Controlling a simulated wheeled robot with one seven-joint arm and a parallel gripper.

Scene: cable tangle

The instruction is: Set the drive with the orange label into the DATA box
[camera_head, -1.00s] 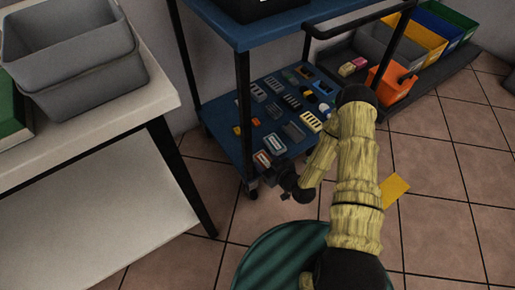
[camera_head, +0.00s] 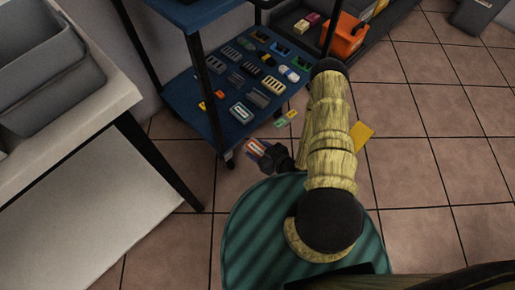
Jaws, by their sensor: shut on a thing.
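My gripper (camera_head: 266,156), dark and small in this view, is shut on a small pale drive (camera_head: 254,147) with an orange-red label. It holds the drive clear of the cart, just off the front edge of the lower blue shelf (camera_head: 176,101). The fingers are partly hidden by the wrist and the drive. Another light-coloured block of similar size (camera_head: 241,113) lies at the front of that shelf. I cannot make out a DATA box by any lettering in this view.
Several small parts (camera_head: 270,84) lie on the lower shelf, between dark cart posts (camera_head: 206,80). An orange bin (camera_head: 344,40) stands at the back. A pale table (camera_head: 110,95) with a grey bin (camera_head: 35,75) is at left. A yellow sheet (camera_head: 361,134) lies on open tiled floor.

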